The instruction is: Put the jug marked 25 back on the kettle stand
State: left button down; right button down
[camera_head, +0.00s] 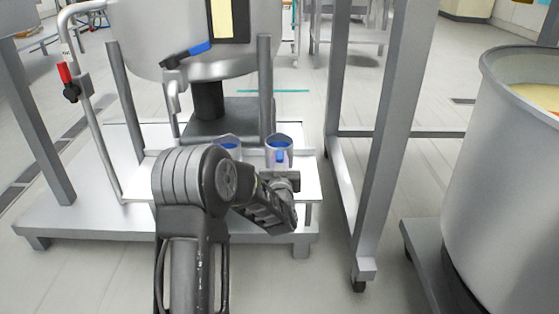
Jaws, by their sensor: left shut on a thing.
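Two small grey jugs with blue inside are at the kettle stand (308,185), a white shelf on a low platform. The right jug (271,154) is upright with a blue part on its near side. The left jug (231,142) is partly hidden behind my left arm. No number is readable on either. My left gripper (284,180) is directly in front of the right jug and appears shut on it. The grip itself is hidden by the wrist. I cannot tell whether that jug touches the shelf. My right gripper is out of view.
A large steel kettle (140,40) with a blue-handled valve (190,54) stands above the shelf. A pipe with a red-handled tap (66,75) is at left. A metal frame (385,150) and another filled kettle (500,170) are at right. Floor in front is clear.

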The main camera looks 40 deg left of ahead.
pick_arm(q)
jog(key=shift+f, duration=0.1)
jog(key=c, duration=1.3)
grip_release()
jog(key=shift+s+d, duration=0.1)
jog(key=shift+s+d+r+p, duration=0.2)
jog(key=shift+s+d+p, duration=0.05)
jog(key=shift+p, duration=0.05)
jog(key=p+v, duration=0.1)
jog(key=v, duration=1)
jog(key=shift+f+p, duration=0.1)
jog(key=shift+p, duration=0.25)
